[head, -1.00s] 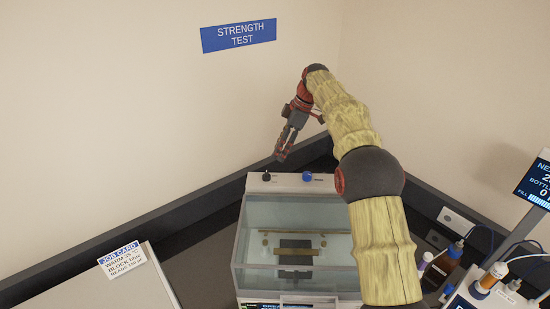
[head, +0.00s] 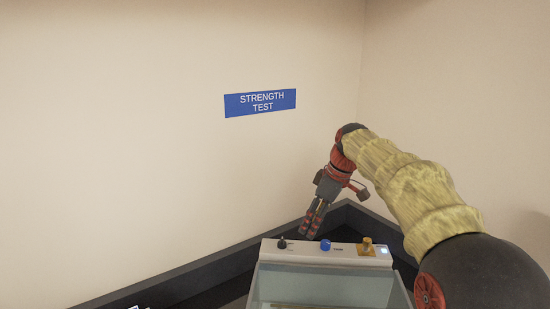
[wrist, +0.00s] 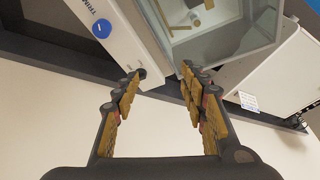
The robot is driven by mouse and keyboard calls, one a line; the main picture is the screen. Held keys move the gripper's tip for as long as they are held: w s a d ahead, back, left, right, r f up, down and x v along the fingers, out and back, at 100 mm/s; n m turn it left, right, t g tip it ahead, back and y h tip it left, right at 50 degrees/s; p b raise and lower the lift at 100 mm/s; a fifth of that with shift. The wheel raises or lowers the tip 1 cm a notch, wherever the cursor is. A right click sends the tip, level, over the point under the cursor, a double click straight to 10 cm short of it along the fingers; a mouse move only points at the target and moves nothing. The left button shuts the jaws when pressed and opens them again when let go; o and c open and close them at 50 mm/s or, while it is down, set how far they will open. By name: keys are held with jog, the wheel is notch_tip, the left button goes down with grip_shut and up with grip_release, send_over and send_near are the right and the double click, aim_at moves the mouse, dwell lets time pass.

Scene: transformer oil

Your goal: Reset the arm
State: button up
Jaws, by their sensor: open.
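My gripper (head: 313,218) hangs at the end of my yellow-sleeved arm, fingers pointing down, above the back edge of the test cabinet near the wall corner. In the wrist view my gripper (wrist: 166,92) has its two padded fingers apart, with nothing between them. The cabinet (head: 330,252) has a pale top strip with a black knob (head: 282,243), a blue knob (head: 325,245) and a brass-coloured knob (head: 367,244). The wrist view shows the blue knob (wrist: 101,28) and the black knob (wrist: 141,73) beyond the fingertips.
The cabinet's clear tank (head: 325,287) is partly cut off below; brass parts (wrist: 195,20) show inside it in the wrist view. A blue "STRENGTH TEST" sign (head: 260,102) is on the wall. A dark ledge (head: 200,278) runs along the walls. A white box with a label (wrist: 285,75) stands beside the tank.

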jog(key=s+d+f+m+t+h+b, duration=0.1)
jog(key=s+d+f+m+b, duration=0.2)
jog(key=s, duration=0.7)
jog(key=s+d+f+m+t+h+b, duration=0.1)
jog(key=s+f+m+b, duration=0.3)
jog(key=s, duration=0.6)
jog(key=s+d+f+m+t+b, duration=0.1)
jog(key=s+d+f+m+b, duration=0.15)
jog(key=s+f, duration=0.45)
jog(key=s+d+f+m+h+b, duration=0.1)
jog(key=s+f+m+b, duration=0.1)
jog(key=s+f, duration=0.6)
jog(key=s+b, duration=0.1)
jog(key=s, duration=0.2)
jog(key=shift+t, duration=0.3)
jog(key=shift+d, duration=0.1)
